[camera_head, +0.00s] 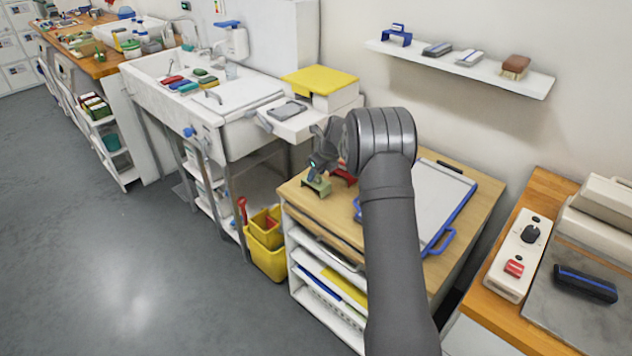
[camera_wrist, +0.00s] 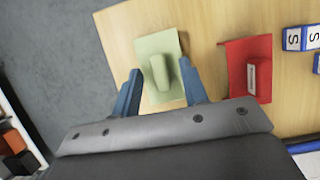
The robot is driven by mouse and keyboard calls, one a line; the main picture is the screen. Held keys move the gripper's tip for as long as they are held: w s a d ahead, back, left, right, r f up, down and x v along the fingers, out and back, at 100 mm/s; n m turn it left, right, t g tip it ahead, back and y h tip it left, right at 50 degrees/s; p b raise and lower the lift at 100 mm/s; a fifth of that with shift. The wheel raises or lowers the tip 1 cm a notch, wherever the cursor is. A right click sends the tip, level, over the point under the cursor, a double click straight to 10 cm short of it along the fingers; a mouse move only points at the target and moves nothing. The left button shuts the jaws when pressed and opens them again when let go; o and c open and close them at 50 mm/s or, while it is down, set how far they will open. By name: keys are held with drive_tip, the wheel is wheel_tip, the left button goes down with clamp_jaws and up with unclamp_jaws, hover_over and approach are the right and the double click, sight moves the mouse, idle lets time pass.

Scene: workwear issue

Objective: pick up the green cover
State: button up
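The green cover (camera_wrist: 154,48) is a pale green plate with a raised block in its middle. It lies near the edge of the wooden tabletop in the wrist view, and it also shows at the table's left corner in the head view (camera_head: 317,186). My gripper (camera_wrist: 161,72) is open, with one blue finger on each side of the raised block. No contact with the block is visible. In the head view my gripper (camera_head: 318,170) is pointed down, just above the green cover, partly hidden by my arm.
A red cover (camera_wrist: 238,58) with a white label lies close to the right of the green one. Blue-and-white lettered blocks (camera_wrist: 293,38) are farther right. A blue-framed board (camera_head: 440,195) lies on the wooden table (camera_head: 478,187). Grey floor drops away beyond the table edge.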

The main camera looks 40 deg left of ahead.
clamp_jaws()
drive_tip(key=shift+r, duration=0.1)
